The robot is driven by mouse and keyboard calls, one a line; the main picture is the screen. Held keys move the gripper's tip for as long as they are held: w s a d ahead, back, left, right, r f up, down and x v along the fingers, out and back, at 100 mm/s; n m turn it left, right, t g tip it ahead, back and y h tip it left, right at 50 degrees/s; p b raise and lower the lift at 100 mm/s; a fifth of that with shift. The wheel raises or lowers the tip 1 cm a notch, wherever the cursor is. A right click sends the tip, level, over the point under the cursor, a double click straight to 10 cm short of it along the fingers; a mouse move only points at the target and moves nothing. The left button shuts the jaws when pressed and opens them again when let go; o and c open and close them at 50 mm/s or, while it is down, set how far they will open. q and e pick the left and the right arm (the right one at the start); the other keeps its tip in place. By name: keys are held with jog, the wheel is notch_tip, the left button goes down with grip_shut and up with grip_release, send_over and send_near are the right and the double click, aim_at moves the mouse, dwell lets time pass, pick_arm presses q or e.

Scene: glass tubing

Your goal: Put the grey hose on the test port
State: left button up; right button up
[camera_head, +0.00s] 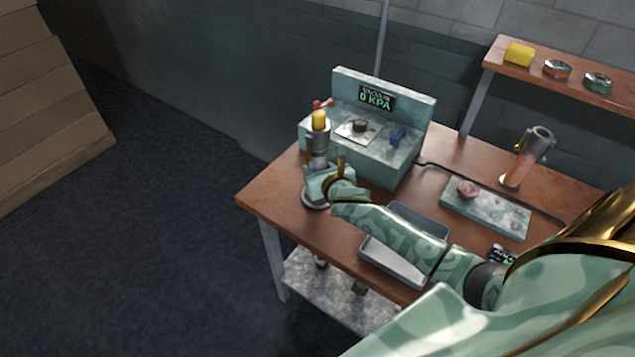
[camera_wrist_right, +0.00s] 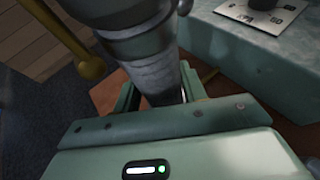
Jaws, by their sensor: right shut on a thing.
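My right gripper (camera_head: 321,178) is at a metal column at the left end of the table. In the right wrist view, its fingers (camera_wrist_right: 158,92) are shut around a grey cylinder (camera_wrist_right: 154,72). A wider metal collar (camera_wrist_right: 128,22) sits just above it. I cannot tell whether this cylinder is the grey hose or part of the test port. In the head view, the column (camera_head: 319,145) stands upright with a yellow top (camera_head: 319,119) and a round base (camera_head: 315,198). My left gripper is not in view.
A pale green test box (camera_head: 375,163) reading 0 KPA stands behind the column. A grey tray (camera_head: 392,262) lies under my right arm. To the right are a pegged plate (camera_head: 510,222) with a pinkish lump and a clamped upright tube (camera_head: 520,166). A brass-coloured ball (camera_wrist_right: 92,67) is beside the collar.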

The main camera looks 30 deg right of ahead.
jog(key=shift+w+d+f, duration=0.25)
jog(key=shift+w+f, duration=0.2)
jog(key=shift+f, duration=0.05)
notch_tip(320, 180, down, 4)
jog(key=shift+w+r+b, duration=0.15)
jog(key=shift+r+b, duration=0.05)
jog(key=shift+b, duration=0.85)
jog(key=shift+r, duration=0.1)
jog(key=shift+d, duration=0.1)
jog(key=o, duration=1.2)
jog(key=shift+f, duration=0.2)
